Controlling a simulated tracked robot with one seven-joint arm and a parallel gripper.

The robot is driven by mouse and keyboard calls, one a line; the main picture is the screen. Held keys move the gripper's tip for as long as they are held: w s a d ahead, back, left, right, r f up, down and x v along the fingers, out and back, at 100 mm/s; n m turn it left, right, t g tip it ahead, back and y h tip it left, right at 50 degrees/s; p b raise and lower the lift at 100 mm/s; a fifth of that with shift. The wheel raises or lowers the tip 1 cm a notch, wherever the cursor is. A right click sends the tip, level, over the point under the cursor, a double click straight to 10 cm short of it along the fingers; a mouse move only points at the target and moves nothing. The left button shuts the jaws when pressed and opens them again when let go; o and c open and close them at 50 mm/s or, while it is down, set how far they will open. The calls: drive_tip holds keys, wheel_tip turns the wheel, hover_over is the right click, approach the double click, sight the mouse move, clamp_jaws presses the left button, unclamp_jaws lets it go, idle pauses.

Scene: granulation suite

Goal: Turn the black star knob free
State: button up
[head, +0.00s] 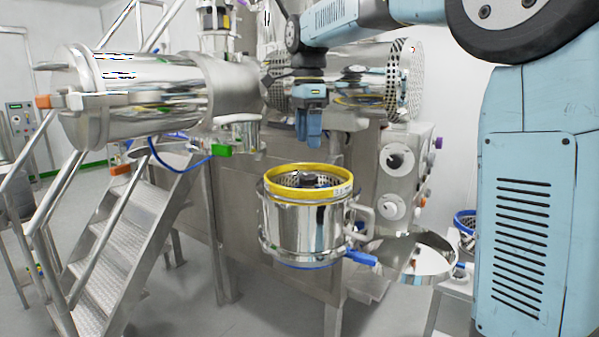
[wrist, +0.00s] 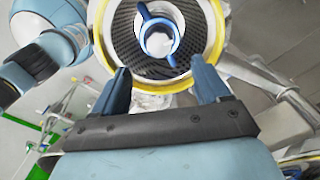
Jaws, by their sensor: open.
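A steel pot-like housing (head: 300,228) with a yellow rim (head: 285,190) stands mid-picture in the head view. Inside the rim is a perforated screen, with a dark, knob-like piece (head: 313,180) at its centre; its star shape is too small to make out. My gripper (head: 308,143) points down above the rim, apart from it. In the wrist view, my gripper (wrist: 161,76) is open and empty, its blue fingers spread near the yellow rim (wrist: 97,50). Beyond them lies a dark mesh (wrist: 190,18) with a blue winged ring (wrist: 158,38) around a bright centre. I cannot make out a black knob there.
A blue-handled clamp (head: 361,258) sticks out low on the housing's right. A large steel cylinder (head: 140,85) and metal stairs (head: 130,225) are at left. A round steel dish (head: 425,260) is at right. Open floor shows at lower left.

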sight(308, 176)
wheel_tip(308, 176, down, 9)
drive_tip(key=shift+f, duration=0.15)
idle(0.4)
